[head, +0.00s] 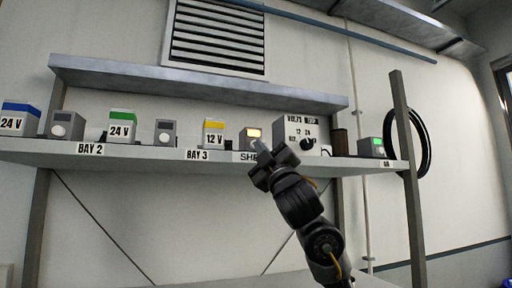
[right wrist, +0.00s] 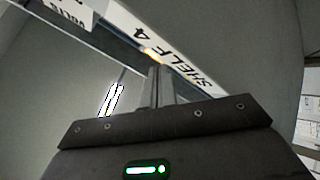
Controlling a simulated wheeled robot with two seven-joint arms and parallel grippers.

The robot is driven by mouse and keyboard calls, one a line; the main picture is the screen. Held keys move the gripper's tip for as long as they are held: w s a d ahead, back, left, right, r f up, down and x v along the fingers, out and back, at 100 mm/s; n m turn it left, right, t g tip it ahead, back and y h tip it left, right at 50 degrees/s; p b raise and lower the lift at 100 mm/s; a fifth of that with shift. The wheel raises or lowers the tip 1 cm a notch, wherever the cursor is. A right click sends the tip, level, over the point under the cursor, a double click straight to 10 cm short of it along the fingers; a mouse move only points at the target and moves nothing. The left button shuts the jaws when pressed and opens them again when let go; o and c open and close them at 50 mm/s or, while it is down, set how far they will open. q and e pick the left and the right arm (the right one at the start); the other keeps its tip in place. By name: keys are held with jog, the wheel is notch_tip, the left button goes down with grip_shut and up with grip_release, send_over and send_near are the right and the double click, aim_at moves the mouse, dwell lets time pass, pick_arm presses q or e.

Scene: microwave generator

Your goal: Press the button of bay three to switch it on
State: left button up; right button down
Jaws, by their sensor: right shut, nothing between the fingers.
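The BAY 3 label (head: 197,155) is on the shelf's front edge in the head view. Above it stand a yellow-topped 12 V box (head: 214,133) and, to the left, a small grey unit (head: 165,132) with a dark face. To the right is a grey unit with a lit orange panel (head: 253,133). My right gripper (head: 260,147) is shut and empty, its tips in front of that lit unit's lower part; I cannot tell whether they touch. In the right wrist view the closed fingers (right wrist: 161,82) point toward the SHELF 4 label (right wrist: 180,55). My left gripper is not in view.
The long shelf (head: 130,156) also holds a green-topped 24 V box (head: 122,125), a blue-topped 24 V box (head: 18,119), a meter with a black knob (head: 306,134) and a unit with a green light (head: 377,146). An upper shelf (head: 200,86) hangs above; a post (head: 405,130) stands at right.

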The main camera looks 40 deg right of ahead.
jog(key=shift+s+r, duration=0.1)
jog(key=shift+s, duration=0.05)
jog(key=s, duration=0.1)
jog(key=s+a, duration=0.1)
jog(key=s, duration=0.1)
jog(key=s+a, duration=0.1)
jog(key=s, duration=0.1)
jog(key=shift+s+p, duration=0.25)
jog(key=shift+p, duration=0.15)
